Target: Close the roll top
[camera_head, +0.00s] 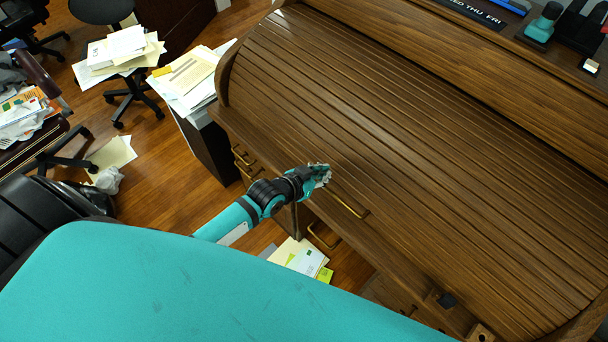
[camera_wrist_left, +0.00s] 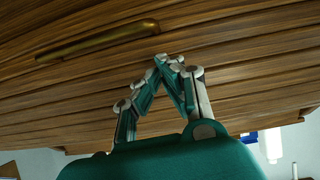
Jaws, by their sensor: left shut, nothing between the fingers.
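The roll top (camera_head: 380,110) is a curved cover of brown wooden slats on the desk. In the head view it spreads from the top ledge down to near the front edge, and looks lowered. A brass handle (camera_head: 349,201) is on its lower part; it also shows in the left wrist view (camera_wrist_left: 97,42). My left gripper (camera_head: 322,174) is at the slats just up and left of the handle. In the left wrist view the gripper (camera_wrist_left: 168,62) is shut and empty, its fingertips close to or touching the slats, right of the handle. My right gripper is not in view.
Brass drawer handles (camera_head: 240,155) are on the desk's lower front. A paper-covered cabinet (camera_head: 208,140) stands left of the desk. Papers (camera_head: 302,258) lie on the floor below the arm. Stationery items (camera_head: 543,24) stand on the desk's top ledge.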

